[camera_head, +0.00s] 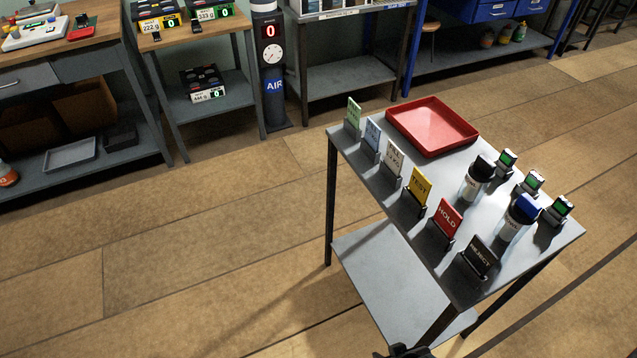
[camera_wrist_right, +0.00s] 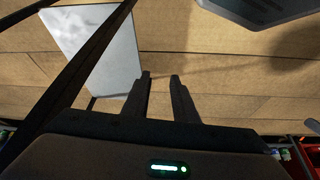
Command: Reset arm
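My right gripper (camera_head: 402,352) just shows at the bottom edge of the head view, low beside the front leg of the grey table. In the right wrist view my right gripper (camera_wrist_right: 160,76) has two dark fingers apart with nothing between them. Beyond them are the wooden floor and a pale grey panel, which looks like the table's lower shelf (camera_wrist_right: 97,45). My left gripper is in neither view.
The grey table (camera_head: 452,178) holds a red tray (camera_head: 432,126), several standing cards such as the yellow one (camera_head: 420,187), two bottles with black (camera_head: 478,177) and blue (camera_head: 518,217) lids, and small green-screen devices. Floor to the left (camera_head: 200,260) is clear. Benches line the back.

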